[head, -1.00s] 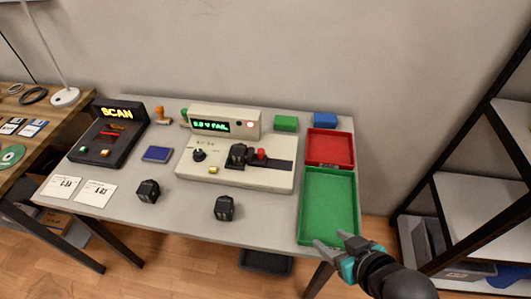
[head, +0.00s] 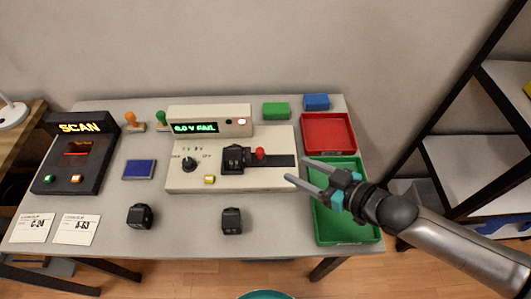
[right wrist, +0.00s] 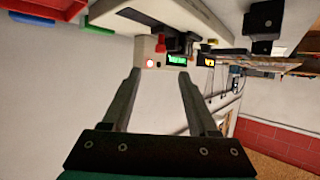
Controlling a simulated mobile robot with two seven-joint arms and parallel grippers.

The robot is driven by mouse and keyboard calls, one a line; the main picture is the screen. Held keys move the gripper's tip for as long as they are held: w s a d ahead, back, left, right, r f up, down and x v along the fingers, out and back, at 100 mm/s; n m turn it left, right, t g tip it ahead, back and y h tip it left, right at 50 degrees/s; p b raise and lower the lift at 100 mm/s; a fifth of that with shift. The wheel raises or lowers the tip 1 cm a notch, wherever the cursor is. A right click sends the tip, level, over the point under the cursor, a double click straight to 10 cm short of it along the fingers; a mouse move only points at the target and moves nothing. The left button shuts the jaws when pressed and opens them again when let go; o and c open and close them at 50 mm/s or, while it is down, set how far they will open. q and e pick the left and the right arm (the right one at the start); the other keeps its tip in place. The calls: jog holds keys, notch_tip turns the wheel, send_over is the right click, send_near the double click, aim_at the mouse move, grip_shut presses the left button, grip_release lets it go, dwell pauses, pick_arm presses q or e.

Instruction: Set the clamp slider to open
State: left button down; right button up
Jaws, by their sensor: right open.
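The clamp slider is a red knob (head: 260,154) on a dark track (head: 280,161) on top of the pale test unit (head: 205,184). The knob stands at the left of the track, close beside a black block (head: 234,157) seated on the unit. In the right wrist view the red knob (right wrist: 187,43) shows beyond the fingers, partly against dark parts. My right gripper (head: 295,170) is open and empty, over the unit's right edge, right of the knob. Its spread fingers also show in the right wrist view (right wrist: 160,78). My left gripper is not seen.
The unit's display (head: 195,128) reads "0.0 V FAIL". A red tray (head: 351,134) and a green tray (head: 350,236) stand to the right. Two black blocks lie in front, at left (head: 140,216) and centre (head: 232,221). A scanner (head: 75,155) stands at left.

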aim_at(263, 153)
jog(key=b+x, duration=0.2)
jog(key=x, duration=1)
jog(key=shift+b, duration=0.3)
jog(key=shift+s, duration=0.1)
grip_shut()
dwell(0.7)
